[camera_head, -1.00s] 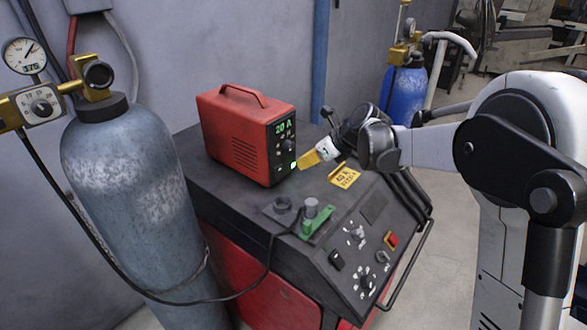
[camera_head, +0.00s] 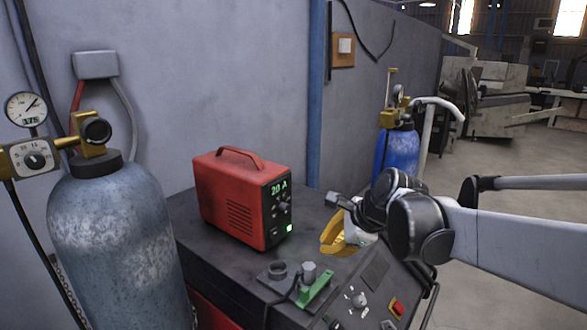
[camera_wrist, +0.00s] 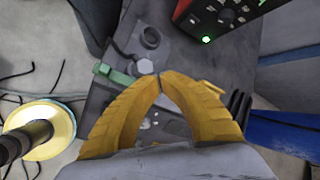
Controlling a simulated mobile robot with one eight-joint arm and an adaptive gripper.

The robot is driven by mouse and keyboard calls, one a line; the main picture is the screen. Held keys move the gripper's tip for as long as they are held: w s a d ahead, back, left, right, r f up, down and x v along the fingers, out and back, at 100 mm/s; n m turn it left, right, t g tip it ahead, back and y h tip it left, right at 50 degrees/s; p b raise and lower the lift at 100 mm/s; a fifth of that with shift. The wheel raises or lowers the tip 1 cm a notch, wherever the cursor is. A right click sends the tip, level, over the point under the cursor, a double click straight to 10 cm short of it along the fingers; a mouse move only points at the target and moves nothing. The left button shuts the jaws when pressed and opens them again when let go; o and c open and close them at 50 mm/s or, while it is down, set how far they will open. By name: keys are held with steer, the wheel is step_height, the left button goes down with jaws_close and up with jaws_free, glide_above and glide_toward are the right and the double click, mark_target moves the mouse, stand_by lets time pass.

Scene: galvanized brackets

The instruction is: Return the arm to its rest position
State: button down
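My gripper (camera_head: 335,236) has yellow fingers and hangs above the dark top of the welding cart (camera_head: 190,225), in front of the red power unit (camera_head: 240,198). In the wrist view the two curved fingers of my gripper (camera_wrist: 159,76) meet at their tips, with nothing between them. My arm (camera_head: 510,240) reaches in from the right. The red unit has a lit "20 A" display and a green light; its lower edge also shows in the wrist view (camera_wrist: 222,18). A green bracket (camera_head: 317,288) lies on the cart, apart from my gripper.
A grey gas cylinder (camera_head: 115,245) with a gauge (camera_head: 26,108) stands at the left. A blue cylinder (camera_head: 396,152) stands behind the cart. A grey wall (camera_head: 230,70) closes the back. Open floor (camera_head: 530,180) lies to the right.

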steer(key=s+d+f+n+h+b, duration=0.1)
steer(key=s+d+f+n+b, duration=0.2)
steer(key=s+f+n, duration=0.2)
steer(key=s+d+f+n+h+b, duration=0.2)
steer(key=s+n, duration=0.5)
steer(key=s, duration=0.4)
steer(key=s+d+f+n+t+h+b, duration=0.1)
steer(key=s+d+f+n+b, duration=0.3)
steer(key=s+f, duration=0.4)
steer(key=shift+d+n+h, duration=0.4)
steer(key=shift+d+n, duration=0.35)
steer(key=shift+n, duration=0.25)
